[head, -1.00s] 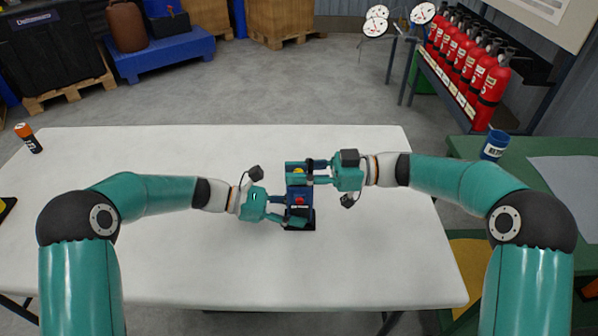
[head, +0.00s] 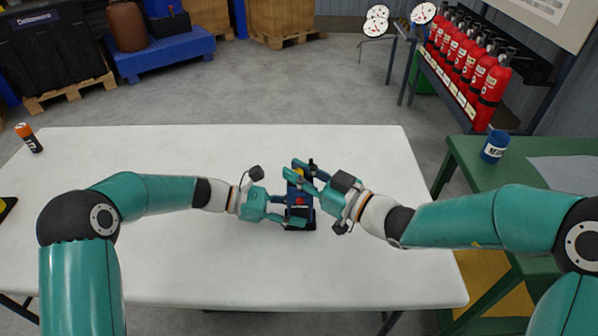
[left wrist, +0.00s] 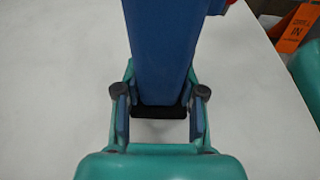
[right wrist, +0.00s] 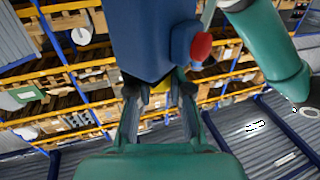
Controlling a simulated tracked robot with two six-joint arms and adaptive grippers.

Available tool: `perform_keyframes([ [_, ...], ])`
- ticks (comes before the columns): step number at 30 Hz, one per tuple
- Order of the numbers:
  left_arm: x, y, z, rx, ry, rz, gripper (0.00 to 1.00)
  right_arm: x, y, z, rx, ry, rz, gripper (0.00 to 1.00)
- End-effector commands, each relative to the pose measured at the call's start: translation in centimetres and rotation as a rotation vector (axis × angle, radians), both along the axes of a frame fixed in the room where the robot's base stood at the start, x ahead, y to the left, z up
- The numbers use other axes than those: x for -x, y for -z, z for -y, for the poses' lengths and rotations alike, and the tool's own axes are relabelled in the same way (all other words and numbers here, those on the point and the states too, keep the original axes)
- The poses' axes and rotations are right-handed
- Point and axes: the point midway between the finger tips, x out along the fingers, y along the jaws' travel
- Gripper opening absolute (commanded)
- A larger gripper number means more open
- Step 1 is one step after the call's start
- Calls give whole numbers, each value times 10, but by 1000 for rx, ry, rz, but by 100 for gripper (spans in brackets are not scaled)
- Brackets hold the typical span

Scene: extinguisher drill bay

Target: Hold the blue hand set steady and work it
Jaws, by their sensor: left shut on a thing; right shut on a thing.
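The blue hand set (head: 299,211) stands on the white table, a tall blue body with a black foot and a red button (right wrist: 201,46) on its side. My left gripper (head: 293,209) is shut on the lower body from the left. The left wrist view shows the blue body (left wrist: 163,55) between its fingers, with the black foot (left wrist: 160,112) beyond. My right gripper (head: 298,172) is shut on the yellow knob (right wrist: 160,88) at the top, coming in from the lower right. Its fingers hide most of the knob.
The white table (head: 180,265) is otherwise mostly clear. An orange and black can (head: 28,138) stands at its far left. A blue cup (head: 495,147) sits on the green bench (head: 460,158) to the right. Red extinguishers (head: 490,90) stand on a rack behind.

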Motion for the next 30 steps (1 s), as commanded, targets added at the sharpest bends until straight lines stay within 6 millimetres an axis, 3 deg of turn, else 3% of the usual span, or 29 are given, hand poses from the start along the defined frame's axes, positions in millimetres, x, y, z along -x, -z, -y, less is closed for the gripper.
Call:
perform_keyframes([
  [16, 1, 1, 1, -2, 3, -2, 20, 0, -3, 1, -1, 34, 7, 0],
  [17, 1, 1, 1, -2, 3, -2, 20, 0, -3, 1, -1, 34, 7, 23],
  [21, 1, 1, 1, -2, 2, -3, 20, 0, -2, 1, -1, 33, 5, 46],
  [30, 1, 1, 0, -1, 1, -3, 20, 0, -1, 1, 1, 33, 1, 46],
])
